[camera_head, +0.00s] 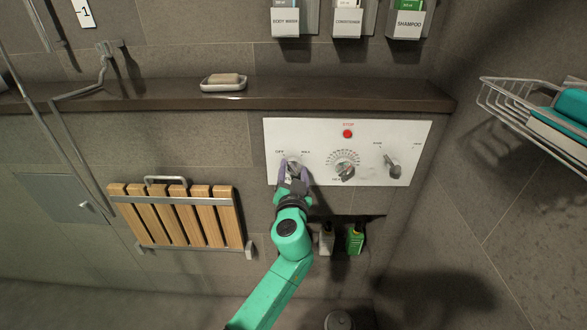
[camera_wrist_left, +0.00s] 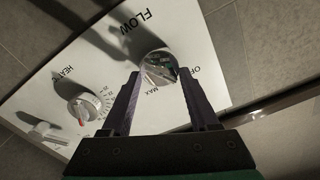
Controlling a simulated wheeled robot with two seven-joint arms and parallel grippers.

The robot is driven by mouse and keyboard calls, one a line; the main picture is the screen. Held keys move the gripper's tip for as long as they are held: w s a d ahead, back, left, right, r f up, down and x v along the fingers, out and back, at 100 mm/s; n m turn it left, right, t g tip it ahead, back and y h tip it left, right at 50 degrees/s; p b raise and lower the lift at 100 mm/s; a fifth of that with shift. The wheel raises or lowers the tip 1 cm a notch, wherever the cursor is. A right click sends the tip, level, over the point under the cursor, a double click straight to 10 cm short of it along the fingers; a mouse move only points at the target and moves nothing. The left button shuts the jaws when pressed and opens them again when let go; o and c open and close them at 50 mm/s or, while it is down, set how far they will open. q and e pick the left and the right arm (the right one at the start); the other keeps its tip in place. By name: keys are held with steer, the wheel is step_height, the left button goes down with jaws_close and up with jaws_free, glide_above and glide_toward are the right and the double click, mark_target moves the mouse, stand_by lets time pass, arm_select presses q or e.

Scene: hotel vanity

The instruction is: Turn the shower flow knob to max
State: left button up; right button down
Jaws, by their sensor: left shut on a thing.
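The white shower control panel (camera_head: 350,131) is on the tiled wall. It also shows upside down in the left wrist view (camera_wrist_left: 128,52). My left gripper (camera_head: 292,173) is at this knob. In the left wrist view its two dark fingers (camera_wrist_left: 157,76) stand on either side of the knob (camera_wrist_left: 157,62), shut on it. The fingers partly cover the knob, and I cannot tell its exact setting. My right gripper is not in view.
The heat dial (camera_head: 345,166), another knob (camera_head: 391,167) and a red stop button (camera_head: 347,133) share the panel. A dark ledge (camera_head: 160,95) with a soap dish (camera_head: 223,86) runs above. Bottles (camera_head: 355,240) stand in a niche below; a wire basket (camera_head: 510,105) juts out right.

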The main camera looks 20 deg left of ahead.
arm_select(q)
steer(key=m, duration=0.3)
steer(key=shift+f+m, duration=0.35)
steer(key=shift+m, duration=0.05)
steer(key=m, duration=0.3)
steer(key=shift+m+p, duration=0.3)
steer(key=m+p, duration=0.1)
steer(key=m, duration=0.2)
steer(key=shift+m, duration=0.3)
steer(key=shift+m+p, duration=0.8)
steer(key=shift+m, duration=1.4)
steer(key=shift+r, duration=0.15)
steer(key=o, duration=1.4)
steer(key=shift+a, duration=0.1)
steer(key=shift+s, duration=0.1)
